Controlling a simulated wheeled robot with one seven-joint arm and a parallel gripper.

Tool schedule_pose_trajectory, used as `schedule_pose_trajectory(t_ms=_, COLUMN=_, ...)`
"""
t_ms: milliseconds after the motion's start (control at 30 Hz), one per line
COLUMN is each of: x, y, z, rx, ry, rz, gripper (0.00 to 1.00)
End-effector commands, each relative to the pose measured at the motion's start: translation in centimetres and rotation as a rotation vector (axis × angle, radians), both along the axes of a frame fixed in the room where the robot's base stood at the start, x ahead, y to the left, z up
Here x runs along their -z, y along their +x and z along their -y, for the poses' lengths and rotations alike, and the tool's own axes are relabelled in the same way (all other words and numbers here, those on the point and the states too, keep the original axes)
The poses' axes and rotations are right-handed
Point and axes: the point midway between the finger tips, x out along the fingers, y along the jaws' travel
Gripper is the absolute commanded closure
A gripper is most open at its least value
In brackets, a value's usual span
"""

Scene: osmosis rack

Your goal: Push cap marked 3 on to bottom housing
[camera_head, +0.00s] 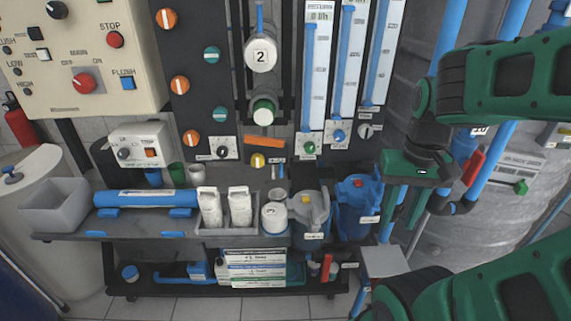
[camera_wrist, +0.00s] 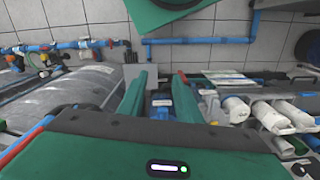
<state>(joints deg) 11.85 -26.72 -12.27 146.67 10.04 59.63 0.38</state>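The white cap marked 3 (camera_head: 273,212) stands on the shelf in the head view, right of the two white cartridges. A white housing with a green ring (camera_head: 264,110) sits low on the dark panel below the housing marked 2 (camera_head: 262,54); it looks like the bottom housing. My gripper (camera_head: 402,212) is at the right, pointing down, right of the blue canister and well apart from cap and housing. The wrist view shows its two green fingers (camera_wrist: 158,82) spread with a gap and nothing held. I cannot identify the cap in the wrist view.
The grey jug (camera_head: 310,215) and the blue canister (camera_head: 357,207) stand between cap and gripper. White cartridges (camera_head: 240,208) in a tray stand left of the cap. Blue pipes and a grey tank (camera_head: 500,215) crowd the right side. Flow meters (camera_head: 317,70) rise above.

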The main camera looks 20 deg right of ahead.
Motion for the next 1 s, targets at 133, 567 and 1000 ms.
schedule_pose_trajectory(t_ms=133, x=0.0, y=0.0, z=0.0, rx=-0.001, ry=0.000, rz=0.000, gripper=0.69)
schedule_pose_trajectory(t_ms=567, x=-1.0, y=3.2, z=0.1, rx=-0.237, ry=-0.002, rz=0.010, gripper=0.27)
schedule_pose_trajectory(t_ms=1000, x=0.7, y=21.7, z=-9.9, rx=-1.316, ry=0.004, rz=0.015, gripper=0.27)
